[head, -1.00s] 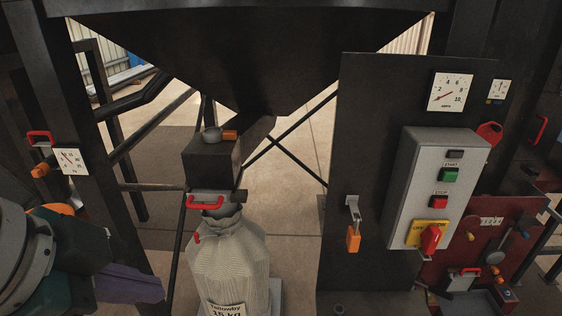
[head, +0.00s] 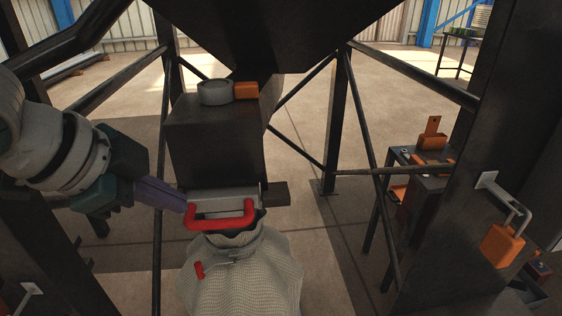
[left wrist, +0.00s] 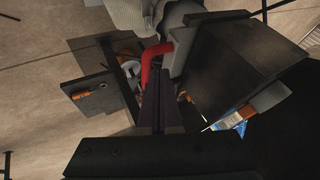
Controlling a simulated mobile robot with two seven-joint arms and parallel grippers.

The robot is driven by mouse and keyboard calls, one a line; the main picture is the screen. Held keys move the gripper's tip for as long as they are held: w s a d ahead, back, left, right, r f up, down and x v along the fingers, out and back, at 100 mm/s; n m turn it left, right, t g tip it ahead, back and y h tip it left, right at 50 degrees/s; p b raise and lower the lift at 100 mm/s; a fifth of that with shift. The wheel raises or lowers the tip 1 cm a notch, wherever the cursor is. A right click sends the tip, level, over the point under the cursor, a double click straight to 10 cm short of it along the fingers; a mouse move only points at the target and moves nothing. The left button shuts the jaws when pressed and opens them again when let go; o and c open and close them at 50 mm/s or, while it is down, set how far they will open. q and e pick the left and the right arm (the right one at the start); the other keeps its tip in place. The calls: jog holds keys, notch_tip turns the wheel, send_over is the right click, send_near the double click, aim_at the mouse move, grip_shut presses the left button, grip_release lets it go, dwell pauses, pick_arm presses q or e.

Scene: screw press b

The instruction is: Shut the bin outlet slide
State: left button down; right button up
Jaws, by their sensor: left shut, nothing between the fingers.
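The bin outlet (head: 215,135) is a dark box under the hopper. The slide is a pale grey plate (head: 224,197) at the bottom of its front, with a red U-shaped handle (head: 222,222). The handle also shows in the left wrist view (left wrist: 152,62). My left gripper (head: 184,205) is shut and empty, its purple fingers pointing right at the handle's left end. The fingertips are at or very near the handle; I cannot tell whether they touch. In the left wrist view the fingers (left wrist: 155,98) end just below the handle. My right gripper is not in view.
A woven sack (head: 245,272) hangs directly below the outlet. The dark hopper (head: 275,30) is above. Frame posts and braces stand on both sides. An orange padlock (head: 502,246) hangs on the right panel.

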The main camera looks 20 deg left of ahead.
aim_at(199, 200)
pick_arm(q)
jog(key=b+x, duration=0.1)
jog(key=x, duration=0.3)
jog(key=shift+w+f, duration=0.15)
jog(key=shift+f, duration=0.1)
jog(key=shift+w+f, duration=0.45)
jog(key=shift+f, duration=0.1)
jog(key=shift+w+a, duration=0.35)
jog(key=shift+w, duration=0.25)
jog(key=shift+w+a, duration=0.35)
jog(key=shift+w, duration=0.25)
jog(key=shift+r, duration=0.1)
